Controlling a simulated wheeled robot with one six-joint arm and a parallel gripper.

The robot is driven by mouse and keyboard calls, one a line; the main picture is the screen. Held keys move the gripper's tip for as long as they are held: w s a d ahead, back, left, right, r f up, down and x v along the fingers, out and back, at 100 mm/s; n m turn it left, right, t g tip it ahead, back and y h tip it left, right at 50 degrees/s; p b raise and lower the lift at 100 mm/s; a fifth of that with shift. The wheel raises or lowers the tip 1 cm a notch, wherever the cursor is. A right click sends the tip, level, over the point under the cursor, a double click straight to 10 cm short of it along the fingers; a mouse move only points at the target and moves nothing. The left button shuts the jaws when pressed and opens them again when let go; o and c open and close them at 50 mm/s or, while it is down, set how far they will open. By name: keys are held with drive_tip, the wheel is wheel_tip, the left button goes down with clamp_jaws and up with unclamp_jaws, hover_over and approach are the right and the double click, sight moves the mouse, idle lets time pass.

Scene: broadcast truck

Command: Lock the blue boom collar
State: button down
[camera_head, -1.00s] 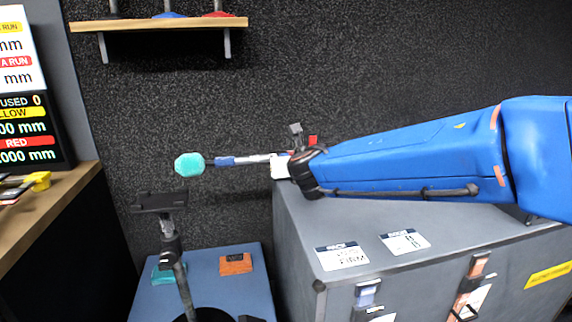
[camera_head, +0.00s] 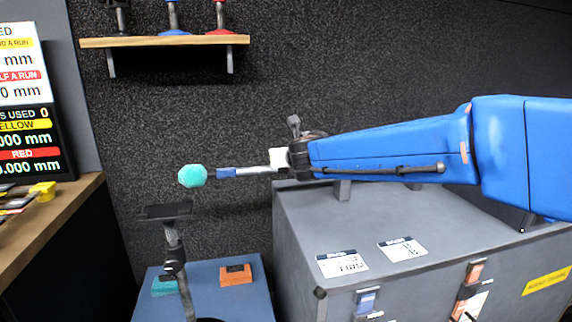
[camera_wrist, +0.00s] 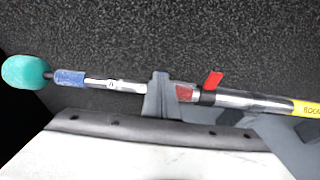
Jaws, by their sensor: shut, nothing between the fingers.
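The boom is a thin pole lying nearly level, with a teal foam head (camera_head: 193,176) at its left end. The blue collar (camera_head: 226,173) is just right of the foam; it also shows in the wrist view (camera_wrist: 70,77), with no raised lever visible on it. A red collar (camera_wrist: 185,92) sits farther right, and a red lever (camera_wrist: 212,81) sticks up beside it. My gripper (camera_wrist: 160,80) is shut and empty. It overlaps the pole between the two collars, nearer the red one; whether it touches the pole is unclear. In the head view my arm hides the pole's right part.
A grey case (camera_head: 300,235) stands under the boom, with low supports (camera_head: 343,190) on top. A stand (camera_head: 172,240) rises below the foam head. A shelf (camera_head: 165,41) is on the dark wall, and a desk (camera_head: 50,225) is at left.

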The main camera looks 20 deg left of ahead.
drive_tip(key=shift+w+a+r, duration=0.15)
drive_tip(key=shift+w+r, duration=0.1)
drive_tip(key=shift+r, duration=0.1)
drive_tip(key=shift+r, duration=0.7)
